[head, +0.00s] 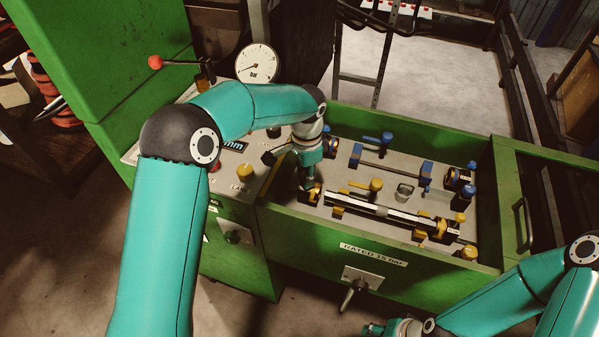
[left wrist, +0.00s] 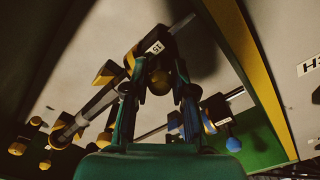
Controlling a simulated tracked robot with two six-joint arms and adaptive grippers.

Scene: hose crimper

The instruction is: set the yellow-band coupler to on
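A yellow-banded coupler (head: 311,194) sits at the left end of a long dark-and-silver hose or bar (head: 375,208) in the green trough. Another yellow-banded coupler (head: 440,229) is at its right end. My left gripper (head: 305,183) points down right at the left coupler and hides part of it. In the left wrist view, its two fingers (left wrist: 158,90) stand apart with a dark yellow knob (left wrist: 159,82) between them; contact is not clear. A white tag marked 15 (left wrist: 154,47) is just beyond. My right gripper (head: 375,329) is at the bottom edge, its fingers too small to read.
Blue-banded couplers (head: 458,178) and a blue-ended bar (head: 390,162) lie behind in the trough. A small metal cup (head: 404,192) stands between. The trough's green front wall (head: 320,230) carries a pressure label. A gauge (head: 257,64) and a red-knobbed lever (head: 155,62) are at the left.

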